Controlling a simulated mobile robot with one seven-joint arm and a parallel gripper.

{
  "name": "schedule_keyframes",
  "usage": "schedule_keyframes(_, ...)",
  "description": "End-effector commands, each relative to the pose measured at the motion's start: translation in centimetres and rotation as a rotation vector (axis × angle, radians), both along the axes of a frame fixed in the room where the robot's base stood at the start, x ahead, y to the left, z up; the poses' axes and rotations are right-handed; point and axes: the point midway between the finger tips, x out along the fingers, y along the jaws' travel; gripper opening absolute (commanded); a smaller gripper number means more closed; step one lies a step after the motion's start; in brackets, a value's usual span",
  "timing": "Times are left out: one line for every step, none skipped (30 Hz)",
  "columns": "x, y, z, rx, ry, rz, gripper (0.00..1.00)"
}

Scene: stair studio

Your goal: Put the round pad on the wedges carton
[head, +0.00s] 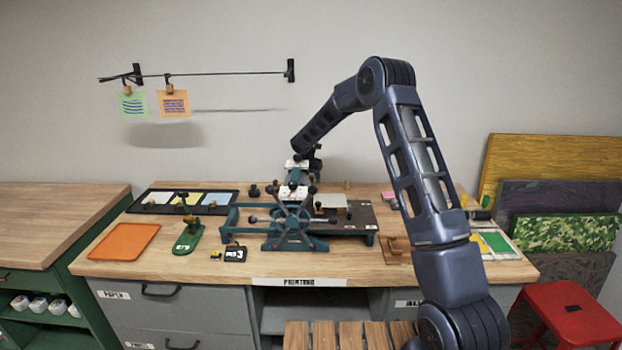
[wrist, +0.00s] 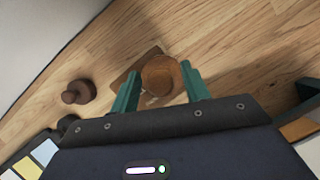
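The round pad (wrist: 161,76) is a brown disc-like piece in the wrist view, between the teal fingers of my gripper (wrist: 160,68). The pad overlaps this rectangle in the view. Whether it rests on it or hangs just above it, I cannot tell. In the head view my arm reaches over the rear of the bench, and the fingers, pad and carton cannot be made out there.
A dark brown knobbed piece (wrist: 78,92) stands near the fingers in the wrist view. The green press (head: 290,225) fills the bench middle, in front of my gripper. A black tray with cards (head: 150,208) lies left. An orange sheet (head: 123,241) lies at the front left.

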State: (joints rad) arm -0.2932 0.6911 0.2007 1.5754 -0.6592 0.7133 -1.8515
Motion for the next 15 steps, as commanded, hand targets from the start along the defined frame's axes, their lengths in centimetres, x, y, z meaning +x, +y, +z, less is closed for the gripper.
schedule_keyframes(0.0, 0.0, 0.0, 0.0, 0.0, 0.0, 0.46)
schedule_keyframes(0.0, 0.0, 0.0, 0.0, 0.0, 0.0, 0.46)
schedule_keyframes(0.0, 0.0, 0.0, 0.0, 0.0, 0.0, 0.46)
schedule_keyframes(0.0, 0.0, 0.1, 0.0, 0.0, 0.0, 0.46)
schedule_keyframes(0.0, 0.0, 0.2, 0.0, 0.0, 0.0, 0.46)
schedule_keyframes(0.0, 0.0, 0.4, 0.0, -0.001, 0.0, 0.46)
schedule_keyframes(-0.1, 0.1, 0.6, 0.0, -0.001, 0.0, 0.46)
schedule_keyframes(-0.2, 0.1, 0.9, 0.0, -0.001, 0.0, 0.46)
schedule_keyframes(-0.4, 0.2, 1.4, 0.001, -0.002, 0.001, 0.46)
schedule_keyframes(-0.5, 0.3, 1.8, 0.001, -0.002, 0.001, 0.46)
schedule_keyframes(-0.7, 0.3, 2.2, 0.001, -0.002, 0.001, 0.46)
schedule_keyframes(-0.9, 0.4, 2.8, 0.001, -0.002, 0.001, 0.46)
schedule_keyframes(-1.1, 0.5, 3.4, 0.001, -0.002, 0.001, 0.46)
schedule_keyframes(-1.3, 0.5, 3.9, 0.001, -0.003, 0.0, 0.46)
schedule_keyframes(-1.6, 0.6, 4.7, 0.001, -0.001, -0.001, 0.46)
